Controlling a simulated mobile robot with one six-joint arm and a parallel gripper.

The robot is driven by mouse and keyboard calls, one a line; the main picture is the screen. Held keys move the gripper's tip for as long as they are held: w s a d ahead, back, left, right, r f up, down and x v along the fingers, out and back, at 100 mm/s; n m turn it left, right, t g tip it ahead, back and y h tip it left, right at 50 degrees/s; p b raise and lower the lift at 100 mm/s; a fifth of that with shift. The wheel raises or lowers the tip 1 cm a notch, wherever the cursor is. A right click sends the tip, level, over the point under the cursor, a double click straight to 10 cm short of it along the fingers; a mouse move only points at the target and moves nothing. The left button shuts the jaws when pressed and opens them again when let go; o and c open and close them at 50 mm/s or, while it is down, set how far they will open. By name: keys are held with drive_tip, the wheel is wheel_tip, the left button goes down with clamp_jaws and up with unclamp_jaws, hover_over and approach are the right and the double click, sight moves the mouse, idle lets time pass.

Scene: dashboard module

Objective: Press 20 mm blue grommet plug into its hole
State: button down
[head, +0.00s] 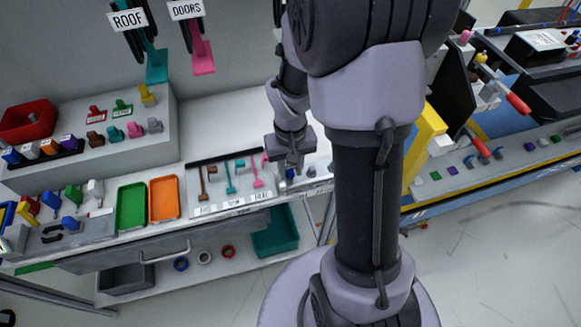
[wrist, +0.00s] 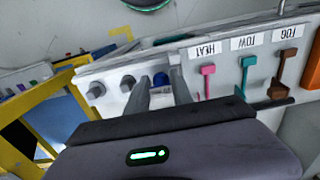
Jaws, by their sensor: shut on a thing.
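My gripper (head: 289,163) is over the right end of the white bench. In the wrist view, my gripper (wrist: 162,88) has its two fingers on either side of a small blue plug (wrist: 161,79), and it is shut on it. The plug is close to the white panel edge; I cannot tell whether it touches the panel. In the head view a bit of blue plug (head: 290,173) shows just under the fingers. The plug's hole cannot be made out.
A white panel (wrist: 222,62) carries pink, teal and brown levers labelled HEAT, TOW and FOG. Green (head: 132,206) and orange (head: 164,197) trays lie further left. A yellow frame (head: 425,145) stands to the right.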

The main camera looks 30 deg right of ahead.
drive_tip(key=shift+f+b, duration=0.8)
drive_tip(key=shift+f, duration=0.15)
drive_tip(key=shift+r+p, duration=0.6)
drive_tip(key=shift+r, duration=0.15)
drive_tip(key=shift+f+b, duration=0.6)
drive_tip(key=shift+f, duration=0.1)
idle(0.6)
drive_tip(key=c, duration=1)
unclamp_jaws()
drive_tip(key=shift+c, duration=0.2)
